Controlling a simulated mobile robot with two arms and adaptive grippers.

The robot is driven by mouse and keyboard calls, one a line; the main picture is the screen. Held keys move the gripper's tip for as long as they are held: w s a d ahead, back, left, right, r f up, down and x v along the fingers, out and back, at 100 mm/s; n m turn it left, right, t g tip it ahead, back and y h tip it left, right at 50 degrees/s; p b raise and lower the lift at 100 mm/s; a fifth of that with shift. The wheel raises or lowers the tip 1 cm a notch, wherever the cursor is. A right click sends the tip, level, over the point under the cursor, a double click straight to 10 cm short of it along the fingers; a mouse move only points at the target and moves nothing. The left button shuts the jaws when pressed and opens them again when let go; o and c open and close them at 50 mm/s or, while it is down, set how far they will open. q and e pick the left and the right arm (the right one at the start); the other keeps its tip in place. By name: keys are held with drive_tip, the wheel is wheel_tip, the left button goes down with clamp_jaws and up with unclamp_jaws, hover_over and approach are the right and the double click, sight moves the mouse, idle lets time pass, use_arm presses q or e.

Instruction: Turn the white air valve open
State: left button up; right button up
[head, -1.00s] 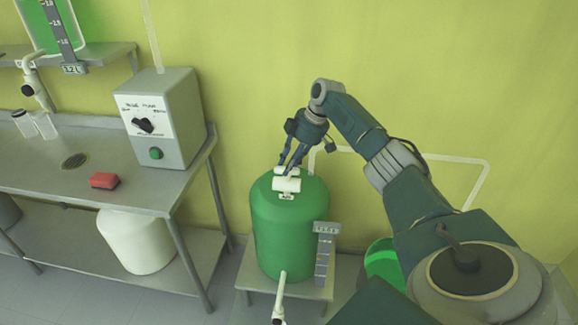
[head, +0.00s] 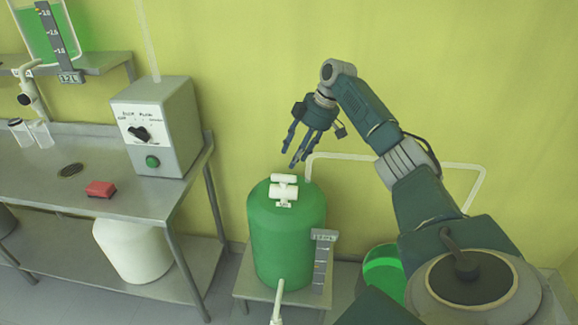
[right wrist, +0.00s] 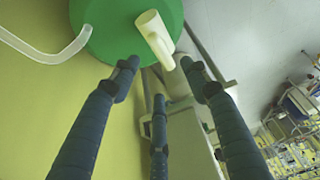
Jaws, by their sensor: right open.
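The white air valve (head: 284,194) sits on top of the green tank (head: 286,235). It has a short white bar above a wider white body, with a small label below it. In the right wrist view the white valve (right wrist: 155,38) shows as a pale cylinder against the green tank top (right wrist: 112,22). My right gripper (head: 295,158) is open and empty, its fingers pointing down above the valve and apart from it. In the right wrist view its fingers (right wrist: 160,75) are spread below the valve in the picture. My left gripper is not in view.

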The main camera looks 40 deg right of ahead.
drive_tip(key=v, duration=0.4)
drive_tip(key=shift+r, duration=0.1)
idle(0.5)
